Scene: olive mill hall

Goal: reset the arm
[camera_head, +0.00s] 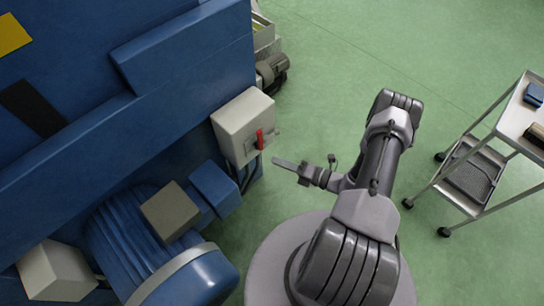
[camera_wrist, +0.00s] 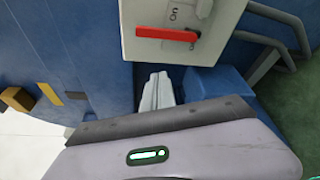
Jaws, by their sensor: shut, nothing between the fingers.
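My arm reaches from the lower middle of the head view toward the blue machine (camera_head: 190,85). My gripper (camera_head: 276,162) is at its left end, over the green floor in that picture. It is shut and holds nothing. In the wrist view the closed fingers (camera_wrist: 157,92) point up toward a switch box. That grey switch box (camera_head: 240,118) is mounted on the machine and carries a red handle (camera_head: 260,138). In the wrist view the red handle (camera_wrist: 167,34) lies level, under "On" lettering. The fingers appear below the handle and apart from it.
A blue ribbed motor (camera_head: 150,255) with a grey box (camera_head: 170,211) on it stands at lower left. A wheeled metal trolley (camera_head: 522,118) with small items stands at right. Green floor (camera_head: 340,50) is open behind my arm.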

